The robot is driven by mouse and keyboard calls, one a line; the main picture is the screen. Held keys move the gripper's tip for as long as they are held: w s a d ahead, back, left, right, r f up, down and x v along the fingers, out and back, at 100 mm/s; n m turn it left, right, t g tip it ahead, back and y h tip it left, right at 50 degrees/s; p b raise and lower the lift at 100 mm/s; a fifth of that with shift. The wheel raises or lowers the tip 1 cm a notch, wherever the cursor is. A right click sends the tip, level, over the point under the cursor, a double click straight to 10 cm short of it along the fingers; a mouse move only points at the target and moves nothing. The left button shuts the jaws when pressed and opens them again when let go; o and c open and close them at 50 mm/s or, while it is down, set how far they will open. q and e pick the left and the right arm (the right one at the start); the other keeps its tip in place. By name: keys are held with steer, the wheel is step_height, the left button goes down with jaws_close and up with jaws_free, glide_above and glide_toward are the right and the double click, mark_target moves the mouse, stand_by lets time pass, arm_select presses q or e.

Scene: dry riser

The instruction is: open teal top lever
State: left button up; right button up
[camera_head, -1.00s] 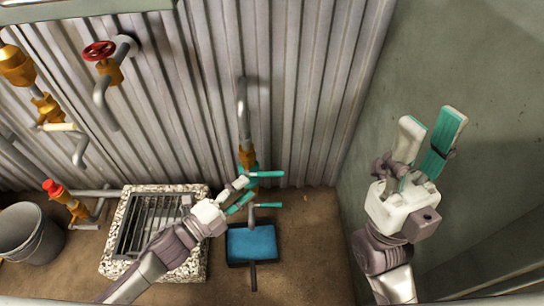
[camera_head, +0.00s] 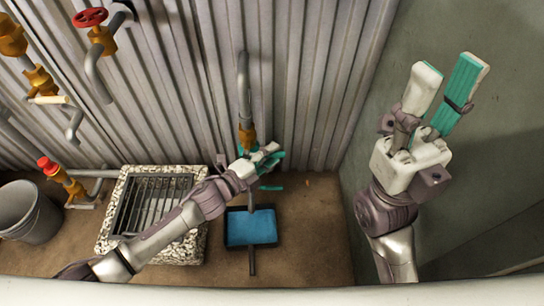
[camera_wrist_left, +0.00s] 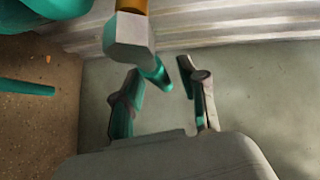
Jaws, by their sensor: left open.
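The teal top lever (camera_wrist_left: 157,72) sits on a grey stem below an orange-brown fitting. In the left wrist view its end points between my left fingers. My left gripper (camera_wrist_left: 162,85) is open around the lever's end; contact cannot be told. In the head view my left gripper (camera_head: 267,155) is at the riser valve (camera_head: 247,138) and mostly hides the top lever. A lower teal lever (camera_head: 270,188) shows beneath it, and at the left in the left wrist view (camera_wrist_left: 25,87). My right gripper (camera_head: 446,88) is open and empty, raised at the right.
A grey riser pipe (camera_head: 244,90) runs down the corrugated wall (camera_head: 310,80). A blue-filled tray (camera_head: 251,228) lies below the valve. A stone-rimmed drain grate (camera_head: 118,205), a grey bucket (camera_head: 30,212) and a red-wheel valve (camera_head: 90,17) are left. A plain wall bounds the right.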

arm_select(q)
steer(key=shift+w+d, duration=0.2)
steer(key=shift+d, duration=0.05)
jaws_close()
stand_by(0.3)
